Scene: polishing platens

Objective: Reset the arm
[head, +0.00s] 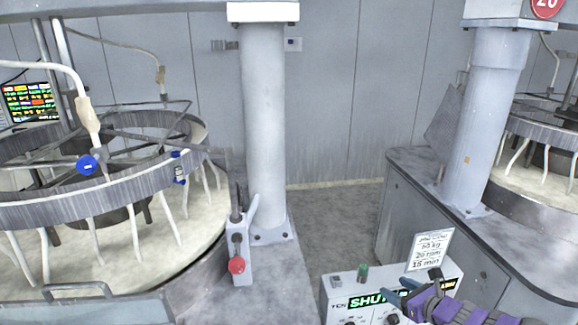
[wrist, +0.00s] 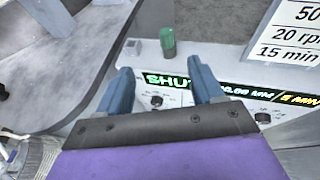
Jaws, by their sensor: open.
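My gripper (wrist: 160,88) is open and empty in the wrist view, its two blue-grey fingers spread apart. Between and beyond the fingers is a white control box (wrist: 232,68) with a green knob (wrist: 167,42) on top and a lit display (wrist: 165,81) on its face. In the head view my purple arm and gripper (head: 404,292) are at the lower right, in front of the control box (head: 335,297). The fingers hide part of the box's front and display.
A round platen machine (head: 110,250) with a ring and hoses fills the left. A small box with a red knob (head: 237,266) stands beside a grey column (head: 265,130). A second machine (head: 420,215) is at the right. A floor gap (head: 335,225) lies between them. A sign (head: 430,250) stands on the control box.

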